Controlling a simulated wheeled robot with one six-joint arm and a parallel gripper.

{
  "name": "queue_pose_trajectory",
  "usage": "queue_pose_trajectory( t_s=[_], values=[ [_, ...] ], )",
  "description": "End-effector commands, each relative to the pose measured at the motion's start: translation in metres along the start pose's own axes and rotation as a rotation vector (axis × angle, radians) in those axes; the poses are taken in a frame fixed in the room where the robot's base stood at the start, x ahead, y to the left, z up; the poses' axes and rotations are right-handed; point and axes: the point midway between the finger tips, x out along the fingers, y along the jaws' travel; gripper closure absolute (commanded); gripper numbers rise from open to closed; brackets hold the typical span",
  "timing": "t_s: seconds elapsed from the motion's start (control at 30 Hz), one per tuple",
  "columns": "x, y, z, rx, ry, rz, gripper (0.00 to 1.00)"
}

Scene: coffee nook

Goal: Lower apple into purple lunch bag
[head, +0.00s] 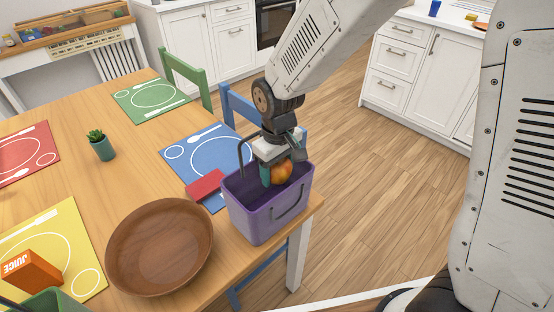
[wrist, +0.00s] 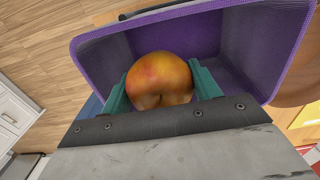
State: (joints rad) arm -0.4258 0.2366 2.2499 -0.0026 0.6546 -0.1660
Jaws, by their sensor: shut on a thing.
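The purple lunch bag (head: 262,215) stands open and upright at the table's near right corner, with dark handles. My gripper (head: 277,175) is over the bag's opening, pointing down. It is shut on the orange-red apple (head: 283,171), which sits at about the level of the bag's rim. In the wrist view the apple (wrist: 159,80) is between the two teal fingers (wrist: 160,88), with the purple bag (wrist: 235,68) around and beyond it. The apple's lower side and most of the bag's floor are hidden.
A wooden bowl (head: 160,250) stands left of the bag. A red box (head: 205,186) lies beside the bag on the blue placemat (head: 200,150). A blue chair (head: 237,105) is behind the table edge. An orange juice box (head: 32,270) and a potted plant (head: 103,146) are farther left.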

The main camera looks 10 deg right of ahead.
Motion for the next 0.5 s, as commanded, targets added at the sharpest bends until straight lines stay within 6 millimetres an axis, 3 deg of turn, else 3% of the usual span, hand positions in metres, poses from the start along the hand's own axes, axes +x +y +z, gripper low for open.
queue_pose_trajectory(
  t_s=[0.5],
  values=[
    [0.053, 0.0, 0.0, 0.0, -0.002, 0.0, 0.65]
  ],
)
